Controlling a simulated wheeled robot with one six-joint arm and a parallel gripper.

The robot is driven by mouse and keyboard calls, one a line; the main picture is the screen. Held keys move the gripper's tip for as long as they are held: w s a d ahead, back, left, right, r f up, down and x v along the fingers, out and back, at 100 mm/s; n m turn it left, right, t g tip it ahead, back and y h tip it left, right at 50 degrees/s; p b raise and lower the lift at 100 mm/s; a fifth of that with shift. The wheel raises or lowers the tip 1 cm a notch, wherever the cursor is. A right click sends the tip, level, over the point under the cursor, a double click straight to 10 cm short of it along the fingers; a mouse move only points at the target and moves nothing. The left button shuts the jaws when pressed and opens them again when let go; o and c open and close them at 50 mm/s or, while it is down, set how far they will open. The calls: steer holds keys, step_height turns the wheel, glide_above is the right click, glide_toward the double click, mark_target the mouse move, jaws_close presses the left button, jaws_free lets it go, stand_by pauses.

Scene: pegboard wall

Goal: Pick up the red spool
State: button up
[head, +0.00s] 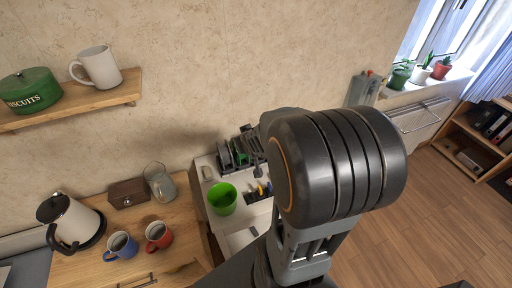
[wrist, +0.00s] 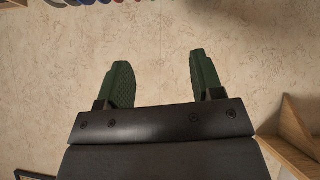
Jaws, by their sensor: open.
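No red spool can be made out in either view. My gripper (wrist: 160,65) shows in the wrist view with its two green-padded fingers spread wide and nothing between them. A plain beige wall (wrist: 155,30) fills the view behind the fingers. Several small coloured things are cut off along the top edge of the wrist view, too little shown to name. In the head view my arm covers the middle right, and my fingers are not visible there.
A wooden shelf (head: 75,104) holds a green biscuit tin (head: 30,91) and a white mug (head: 97,67). Below are a kettle (head: 72,220), a blue mug (head: 121,246), a red mug (head: 158,236) and a green cup (head: 222,199). Open floor (head: 425,215) lies at right.

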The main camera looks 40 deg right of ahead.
steer(key=d+f+m+t, duration=0.1)
steer(key=d+f+t, duration=0.3)
steer(key=d+f, duration=0.55)
steer(key=shift+a+f+p+x, duration=0.2)
steer(key=shift+p+x, duration=0.25)
steer(key=shift+x, duration=1.65)
steer(key=shift+a+f+p+x, duration=0.15)
steer(key=shift+p+x, duration=0.3)
steer(key=shift+x, duration=1.65)
steer(key=shift+a+f+p+x, duration=0.2)
steer(key=shift+p+x, duration=0.25)
steer(key=shift+x, duration=1.65)
steer(key=shift+s, duration=0.15)
steer(key=c, duration=0.9)
steer(key=shift+o, duration=0.2)
steer(key=shift+r, duration=0.1)
